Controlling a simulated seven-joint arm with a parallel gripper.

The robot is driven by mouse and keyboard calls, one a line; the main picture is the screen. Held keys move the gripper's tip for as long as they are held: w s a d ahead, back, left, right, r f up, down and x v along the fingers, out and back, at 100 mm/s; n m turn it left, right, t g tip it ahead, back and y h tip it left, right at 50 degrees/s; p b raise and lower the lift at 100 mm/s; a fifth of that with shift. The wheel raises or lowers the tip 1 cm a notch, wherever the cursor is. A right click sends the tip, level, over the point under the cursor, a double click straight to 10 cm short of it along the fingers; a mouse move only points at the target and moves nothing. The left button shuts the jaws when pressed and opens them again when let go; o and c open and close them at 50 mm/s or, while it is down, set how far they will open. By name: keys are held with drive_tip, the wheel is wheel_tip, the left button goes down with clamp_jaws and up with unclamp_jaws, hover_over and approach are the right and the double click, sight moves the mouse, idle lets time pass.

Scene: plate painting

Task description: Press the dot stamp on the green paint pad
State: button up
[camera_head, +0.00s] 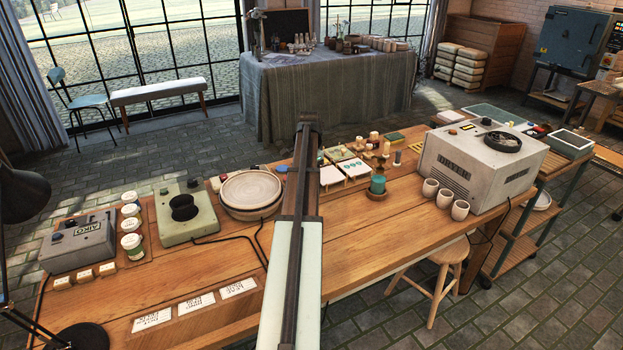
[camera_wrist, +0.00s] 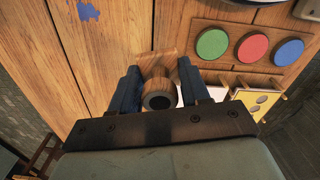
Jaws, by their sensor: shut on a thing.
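In the wrist view my gripper (camera_wrist: 159,72) is shut on a round wooden stamp (camera_wrist: 158,83) with a dark ring-shaped end facing the camera. Its stamping face is hidden, so I cannot tell a dot from another shape. The green paint pad (camera_wrist: 212,44) is a flat round disc to the right of and above the gripper in the wrist view. The stamp is apart from it sideways. In the head view my arm hides the gripper and stamp, and I cannot make out the green pad.
A red pad (camera_wrist: 252,47) and a blue pad (camera_wrist: 289,51) sit beside the green one on a wooden tray. Yellow-edged cards (camera_wrist: 258,103) lie close by. A blue smear (camera_wrist: 88,11) marks the table. In the head view a dryer (camera_head: 478,165) and cups (camera_head: 445,197) stand right.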

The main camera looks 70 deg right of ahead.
drive_tip(key=w+d+f, duration=0.1)
drive_tip(key=w+d, duration=0.6)
drive_tip(key=shift+s+a+f, duration=0.1)
drive_tip(key=shift+f, duration=1.45)
drive_tip(key=shift+s+a+f, duration=0.1)
drive_tip(key=shift+f, duration=1.45)
drive_tip(key=shift+f, duration=0.6)
drive_tip(key=shift+r, duration=0.15)
wheel_tip(320, 180, up, 7)
idle(0.7)
